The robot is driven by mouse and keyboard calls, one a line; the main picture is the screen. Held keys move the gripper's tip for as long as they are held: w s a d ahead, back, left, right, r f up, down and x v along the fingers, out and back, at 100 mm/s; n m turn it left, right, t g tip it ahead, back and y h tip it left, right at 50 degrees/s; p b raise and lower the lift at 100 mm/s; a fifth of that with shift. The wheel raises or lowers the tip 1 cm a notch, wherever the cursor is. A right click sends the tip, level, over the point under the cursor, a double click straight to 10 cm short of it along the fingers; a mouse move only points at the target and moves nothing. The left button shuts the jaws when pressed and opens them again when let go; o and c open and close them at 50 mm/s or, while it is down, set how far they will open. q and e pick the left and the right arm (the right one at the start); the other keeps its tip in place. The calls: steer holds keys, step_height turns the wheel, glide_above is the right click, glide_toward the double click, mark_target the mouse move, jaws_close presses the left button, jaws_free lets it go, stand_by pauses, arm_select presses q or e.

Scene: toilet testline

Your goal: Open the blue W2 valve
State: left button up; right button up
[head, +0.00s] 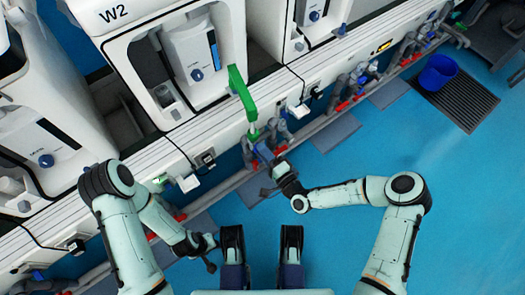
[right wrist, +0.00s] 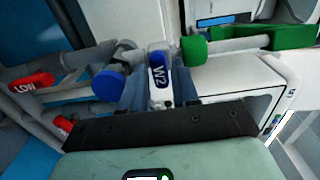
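The blue W2 valve handle (right wrist: 158,70) is in the middle of the right wrist view, its white W2 label facing the camera. My right gripper (right wrist: 160,92) has one grey-blue finger on each side of the handle. The gaps look very small, and I cannot tell whether the fingers press on it. In the head view my right gripper (head: 277,168) is at the pipes below the W2 unit (head: 165,60), and the blue valve (head: 262,152) is partly hidden there. My left gripper (head: 208,250) is low at the left, away from the valve; its fingers are unclear.
A green-handled part (head: 240,92) stands just above the valve. Red handles, one marked LOW (right wrist: 32,83), and a blue round part (right wrist: 108,85) are on the pipes close by. A blue bin (head: 438,72) stands on a dark grate at upper right. The blue floor is mostly clear.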

arm_select(q)
steer(key=shift+s+f, duration=0.1)
steer(key=shift+s, duration=0.1)
arm_select(e)
steer(key=shift+w+a, duration=0.25)
steer(key=shift+w, duration=0.05)
jaws_close()
